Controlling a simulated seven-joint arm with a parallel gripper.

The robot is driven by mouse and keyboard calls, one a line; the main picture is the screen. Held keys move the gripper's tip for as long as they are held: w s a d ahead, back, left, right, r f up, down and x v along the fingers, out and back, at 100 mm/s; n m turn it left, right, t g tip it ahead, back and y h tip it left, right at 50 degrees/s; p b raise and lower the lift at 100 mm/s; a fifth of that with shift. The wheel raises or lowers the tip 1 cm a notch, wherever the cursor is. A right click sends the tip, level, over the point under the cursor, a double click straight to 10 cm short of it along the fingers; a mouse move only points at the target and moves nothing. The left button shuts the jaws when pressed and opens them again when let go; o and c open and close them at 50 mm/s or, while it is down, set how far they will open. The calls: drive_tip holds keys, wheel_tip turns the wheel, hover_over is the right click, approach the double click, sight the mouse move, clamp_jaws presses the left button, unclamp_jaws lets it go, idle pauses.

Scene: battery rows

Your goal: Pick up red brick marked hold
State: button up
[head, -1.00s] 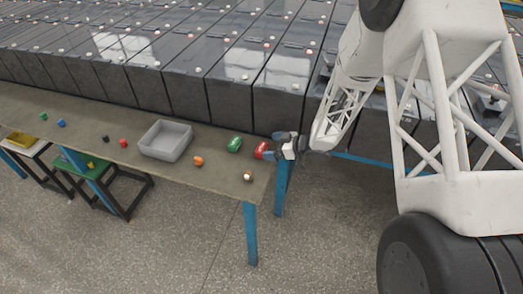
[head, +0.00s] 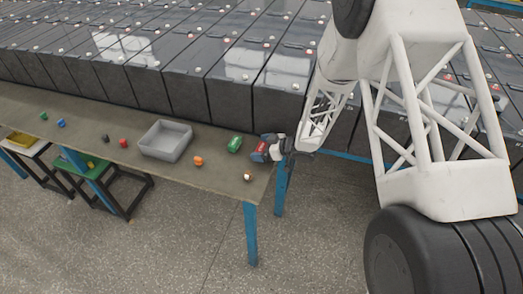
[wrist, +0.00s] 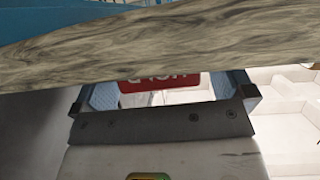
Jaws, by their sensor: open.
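The red brick (head: 259,153) is at the right end of the grey table, partly covered by my gripper (head: 266,147) in the head view. In the wrist view the red brick (wrist: 158,80) shows white lettering, partly cut off, that appears to read HOLD upside down. My gripper (wrist: 168,92) is open, with one blue-padded finger on each side of the brick. I cannot tell whether either finger touches it.
A green object (head: 235,144) lies just left of the brick. An orange object (head: 198,160), a small round white-and-brown object (head: 247,177) and a grey bin (head: 166,140) are also on the table (head: 215,181). Dark battery blocks (head: 190,97) stand behind it.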

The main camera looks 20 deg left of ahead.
sight(261, 147)
idle(0.5)
drive_tip(key=c, duration=1)
drive_tip(key=shift+r, duration=0.15)
drive_tip(key=shift+r, duration=0.4)
wheel_tip(261, 147, up, 3)
drive_tip(key=shift+f, duration=0.15)
drive_tip(key=s+d+r, duration=0.1)
drive_tip(key=s+d, duration=0.7)
drive_tip(key=s, duration=0.5)
drive_tip(key=shift+s+d, duration=0.2)
drive_tip(key=shift+s, duration=0.1)
